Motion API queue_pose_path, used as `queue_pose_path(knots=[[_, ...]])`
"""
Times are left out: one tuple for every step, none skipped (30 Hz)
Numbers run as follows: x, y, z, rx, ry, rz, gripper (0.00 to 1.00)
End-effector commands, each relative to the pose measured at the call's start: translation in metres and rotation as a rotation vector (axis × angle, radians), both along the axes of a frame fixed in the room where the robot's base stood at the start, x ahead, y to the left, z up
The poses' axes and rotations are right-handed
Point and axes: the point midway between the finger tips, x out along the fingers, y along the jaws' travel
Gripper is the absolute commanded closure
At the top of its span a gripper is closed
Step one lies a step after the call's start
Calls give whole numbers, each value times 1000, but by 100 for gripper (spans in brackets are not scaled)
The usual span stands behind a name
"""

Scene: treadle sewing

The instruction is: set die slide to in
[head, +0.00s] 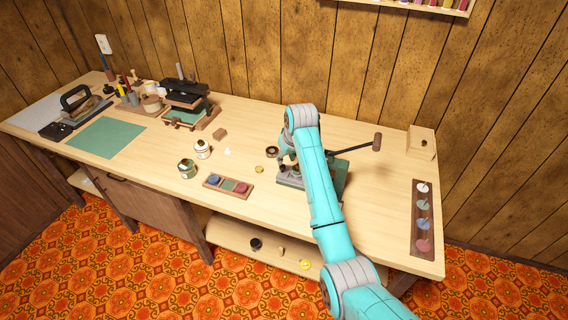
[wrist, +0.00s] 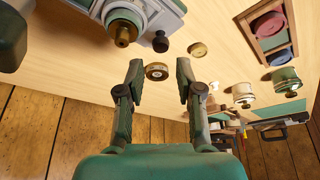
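The press (head: 293,181), a grey-green machine with a long lever ending in a brown grip (head: 377,141), stands on the table, partly hidden behind my arm. In the wrist view its pale body (wrist: 160,14) fills the top, with a brass-tipped round part (wrist: 123,35) and a small black knob (wrist: 161,41) beside it. A round brass-and-dark ring (wrist: 157,71) shows between the fingertips; I see no contact.
A brass disc (head: 259,169) and the dark-rimmed ring (head: 272,151) lie left of the press. A tray of coloured pieces (head: 228,186) and two jars (head: 187,168) (head: 202,149) stand farther left. A rack of discs (head: 422,218) and a wooden box (head: 421,142) are right.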

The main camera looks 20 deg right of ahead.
Motion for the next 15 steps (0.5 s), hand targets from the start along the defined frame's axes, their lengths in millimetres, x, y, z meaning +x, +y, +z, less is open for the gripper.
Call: queue_pose_path(knots=[[3, 1, -9, 0, 2, 0, 64], [5, 1, -14, 0, 3, 0, 64], [8, 2, -20, 0, 2, 0, 64], [9, 2, -24, 0, 2, 0, 64], [11, 2, -28, 0, 1, 0, 64], [13, 2, -32, 0, 2, 0, 64], [15, 3, -36, 0, 1, 0, 64], [16, 3, -38, 0, 1, 0, 64], [17, 3, -42, 0, 0, 0, 64], [18, 3, -44, 0, 0, 0, 64], [19, 3, -46, 0, 0, 0, 64], [20, 3, -48, 0, -1, 0, 64], [21, 3, -49, 0, -1, 0, 64], [21, 4, -50, 0, -1, 0, 64], [21, 4, -50, 0, -1, 0, 64]])
